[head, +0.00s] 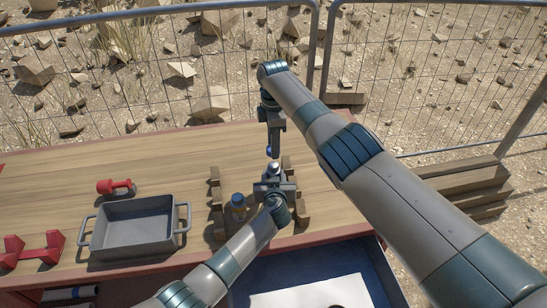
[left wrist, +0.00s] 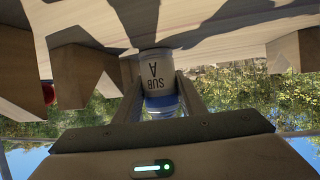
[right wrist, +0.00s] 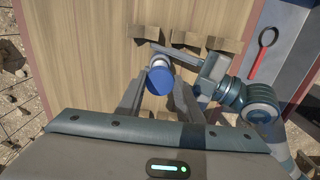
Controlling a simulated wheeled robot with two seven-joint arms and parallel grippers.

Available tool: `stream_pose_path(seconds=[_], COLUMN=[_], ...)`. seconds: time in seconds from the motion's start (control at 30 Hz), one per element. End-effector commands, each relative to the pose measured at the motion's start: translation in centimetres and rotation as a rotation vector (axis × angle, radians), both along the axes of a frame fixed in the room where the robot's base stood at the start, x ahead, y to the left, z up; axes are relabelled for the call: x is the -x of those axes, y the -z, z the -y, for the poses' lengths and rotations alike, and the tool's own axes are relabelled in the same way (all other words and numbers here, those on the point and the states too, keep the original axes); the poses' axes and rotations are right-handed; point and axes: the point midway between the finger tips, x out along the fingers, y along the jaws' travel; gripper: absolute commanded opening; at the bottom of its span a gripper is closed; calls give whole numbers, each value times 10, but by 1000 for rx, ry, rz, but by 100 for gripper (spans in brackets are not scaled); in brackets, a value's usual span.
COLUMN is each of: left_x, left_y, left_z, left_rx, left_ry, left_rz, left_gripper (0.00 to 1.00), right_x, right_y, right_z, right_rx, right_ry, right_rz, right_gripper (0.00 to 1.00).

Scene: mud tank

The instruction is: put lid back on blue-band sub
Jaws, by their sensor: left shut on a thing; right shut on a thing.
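The blue-band sub (left wrist: 157,75) is a pale cylinder marked "SUB A" with a blue band. My left gripper (head: 273,183) is shut on it above the wooden supports; the sub is between its fingers in the left wrist view. My right gripper (head: 272,148) is shut just beyond the left one, on a blue round piece that looks like the lid (right wrist: 161,81). In the right wrist view the lid's round blue face is toward the camera, with a grey part right behind it. I cannot tell whether lid and sub touch.
Notched wooden supports (head: 287,190) stand in two rows on the table (head: 185,160). Another blue-topped cylinder (head: 238,203) is between them. A wire fence (head: 420,75) runs behind.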

Motion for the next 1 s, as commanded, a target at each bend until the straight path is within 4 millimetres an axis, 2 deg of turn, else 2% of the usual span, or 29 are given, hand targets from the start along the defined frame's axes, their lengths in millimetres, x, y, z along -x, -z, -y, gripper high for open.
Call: stream_pose_path(seconds=[0.2, 0.33, 1.0], left_x=[0, 0, 0], left_y=[0, 0, 1], left_z=[0, 0, 0], left_rx=[0, 0, 0], left_ry=[0, 0, 0], left_rz=[-1, -1, -1], left_gripper=[0, 0, 0], right_x=[0, 0, 0], right_y=[26, 34, 36], right_z=[1, 0, 1], right_rx=[1, 1, 1], right_ry=[1, 1, 5], right_rz=[-2, 0, 0], right_gripper=[12, 12, 12])
